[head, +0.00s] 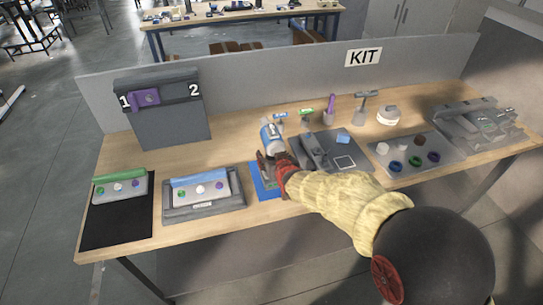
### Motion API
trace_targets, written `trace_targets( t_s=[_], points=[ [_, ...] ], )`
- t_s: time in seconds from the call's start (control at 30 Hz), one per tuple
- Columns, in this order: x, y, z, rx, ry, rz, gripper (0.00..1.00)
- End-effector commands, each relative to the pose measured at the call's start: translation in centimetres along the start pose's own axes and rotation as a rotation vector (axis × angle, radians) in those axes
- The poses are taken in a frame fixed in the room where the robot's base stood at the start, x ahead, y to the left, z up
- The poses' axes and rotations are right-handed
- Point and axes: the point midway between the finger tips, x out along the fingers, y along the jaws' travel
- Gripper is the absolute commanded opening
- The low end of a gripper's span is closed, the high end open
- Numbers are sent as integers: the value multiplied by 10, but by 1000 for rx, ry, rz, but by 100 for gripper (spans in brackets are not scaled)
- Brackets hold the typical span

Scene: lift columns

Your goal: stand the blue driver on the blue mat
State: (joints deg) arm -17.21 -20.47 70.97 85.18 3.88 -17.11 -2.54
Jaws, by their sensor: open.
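The blue driver (270,137) shows a blue and grey body, roughly upright, at the middle of the bench. Its lower part is largely hidden by my gripper (271,165). The blue mat (257,190) lies on the bench below them, partly covered by the gripper and the driver's lower end. My gripper is open, close around or beside the driver's lower part. I cannot tell whether its fingers touch the driver, or whether the driver's foot rests fully on the mat.
A tray with a blue-topped block (203,205) stands left of the mat. A grey fixture board (360,178) is close on the right. Small tools, including a purple-handled one (331,104), stand behind. A grey numbered box (165,125) is back left; bare wood lies between.

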Motion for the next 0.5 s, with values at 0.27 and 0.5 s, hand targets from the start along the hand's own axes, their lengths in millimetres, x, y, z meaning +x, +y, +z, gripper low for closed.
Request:
trace_targets(
  t_s=[0.27, 0.5],
  points=[
    [-15, 0, 0, 0, 0, 0, 51],
    [-56, 0, -2, 1, 4, 0, 51]
  ],
)
